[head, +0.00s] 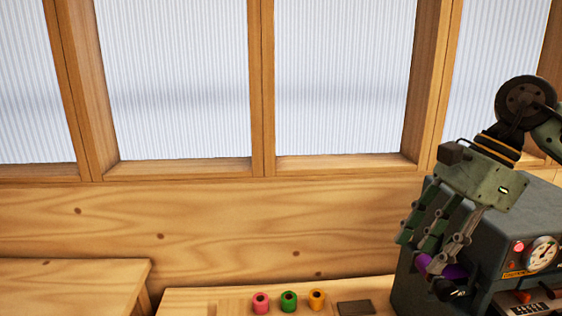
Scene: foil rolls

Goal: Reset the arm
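My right gripper (428,258) hangs from the upper right with its fingers pointing down and left, in front of the grey machine's left part. Its fingers are spread apart. A pink roll (261,303), a green roll (289,302) and an orange roll (317,299) stand upright in a row on the wooden table, well left of the gripper. My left gripper is out of the picture.
The grey machine (532,214) with a dial and a red light fills the lower right. A dark flat block (355,308) lies right of the orange roll. Another wooden surface (70,283) is at the lower left. A wooden wall with ribbed windows stands behind.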

